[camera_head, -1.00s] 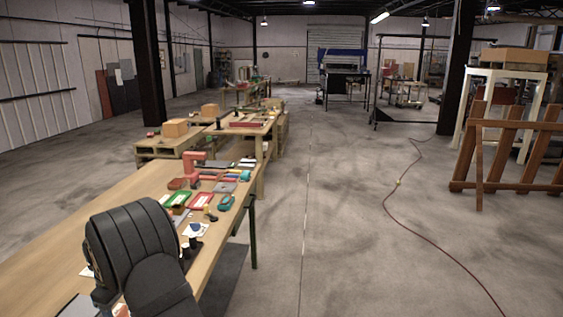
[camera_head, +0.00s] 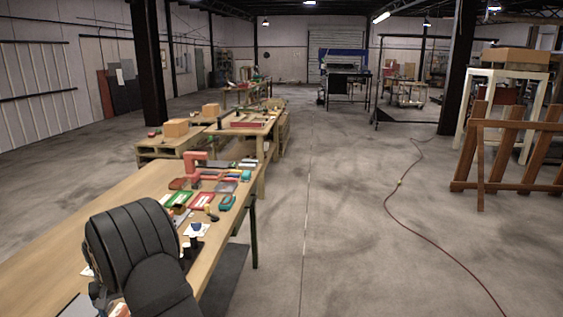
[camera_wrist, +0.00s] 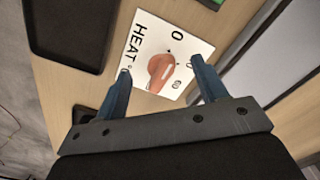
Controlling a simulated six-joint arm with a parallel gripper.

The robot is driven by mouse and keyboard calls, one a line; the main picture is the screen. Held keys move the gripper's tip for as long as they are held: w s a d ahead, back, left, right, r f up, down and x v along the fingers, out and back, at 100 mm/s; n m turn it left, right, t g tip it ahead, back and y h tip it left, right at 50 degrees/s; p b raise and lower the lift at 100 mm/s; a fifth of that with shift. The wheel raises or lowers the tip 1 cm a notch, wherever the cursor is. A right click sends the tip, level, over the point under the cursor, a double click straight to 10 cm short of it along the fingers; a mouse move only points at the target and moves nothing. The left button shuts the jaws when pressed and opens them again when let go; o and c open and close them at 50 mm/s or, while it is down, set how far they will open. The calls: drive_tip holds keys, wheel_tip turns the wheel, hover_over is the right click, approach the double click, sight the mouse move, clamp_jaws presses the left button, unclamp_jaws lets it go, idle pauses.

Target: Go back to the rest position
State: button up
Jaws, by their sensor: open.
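My gripper (camera_wrist: 164,92) shows in the wrist view with its two blue fingers spread apart. Nothing is held between them. Beyond the fingertips, a white card (camera_wrist: 137,60) marked "HEAT" with an orange-brown knob (camera_wrist: 161,68) lies on the wooden surface, apart from the fingers as far as I can tell. In the head view my arm covers the near part of the workbench (camera_head: 60,245), and the gripper itself cannot be made out there.
In the wrist view a black tray (camera_wrist: 72,28) lies at the upper left and a grey strip (camera_wrist: 262,50) runs along the right. In the head view, red and green trays (camera_head: 205,199) and tools crowd the bench's far end. A cable (camera_head: 420,225) crosses the open floor.

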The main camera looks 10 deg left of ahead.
drive_tip(key=m, duration=0.3)
drive_tip(key=shift+m, duration=0.4)
drive_tip(key=shift+a+m, duration=0.15)
drive_tip(key=shift+m, duration=1.55)
drive_tip(key=o, duration=0.8)
drive_tip(key=shift+c, duration=0.2)
drive_tip(key=s+a+r+n+t+y, duration=0.1)
drive_tip(key=s+a+r+n+y, duration=0.15)
drive_tip(key=s+r+n, duration=0.8)
drive_tip(key=s+a+r+n+t+y, duration=0.15)
drive_tip(key=s+a+r+n, duration=0.35)
drive_tip(key=s+r, duration=0.9)
drive_tip(key=shift+n, duration=0.65)
drive_tip(key=f, duration=0.3)
drive_tip(key=a+f, duration=0.1)
drive_tip(key=f, duration=0.3)
drive_tip(key=a+f, duration=0.1)
drive_tip(key=f, duration=0.3)
drive_tip(key=shift+s+a+f, duration=0.1)
drive_tip(key=shift+s+f, duration=0.05)
drive_tip(key=shift+s, duration=0.2)
